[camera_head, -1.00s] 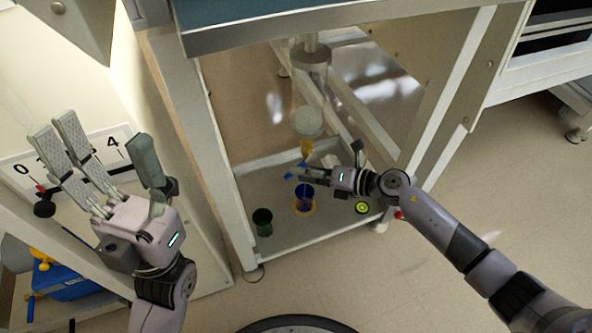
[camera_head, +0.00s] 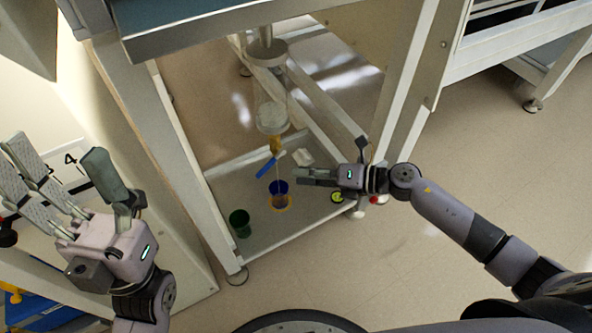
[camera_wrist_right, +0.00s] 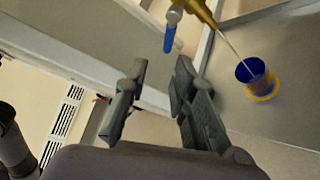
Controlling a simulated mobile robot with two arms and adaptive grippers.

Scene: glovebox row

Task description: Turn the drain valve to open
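The drain valve (camera_head: 275,145) is a brass fitting under a clear cylinder (camera_head: 271,118). Its blue handle (camera_head: 266,167) slants down to the left. In the right wrist view, the brass body (camera_wrist_right: 198,10) and blue handle (camera_wrist_right: 169,38) show at the top. A thin pale stream runs from the valve into a blue cup (camera_head: 278,187), which has a yellow ring round its base. My right gripper (camera_head: 303,173) is open and empty, to the right of the handle and apart from it; its spread fingers show in the wrist view (camera_wrist_right: 160,70). My left gripper (camera_head: 65,165) is open and empty at far left.
A green cup (camera_head: 240,222) stands on the grey tray (camera_head: 262,240) left of the blue cup. Frame legs flank the tray; the left leg (camera_head: 165,150) lies between my two grippers. A small yellow-green round thing (camera_head: 337,196) and a red one (camera_head: 375,200) are near the tray's right edge.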

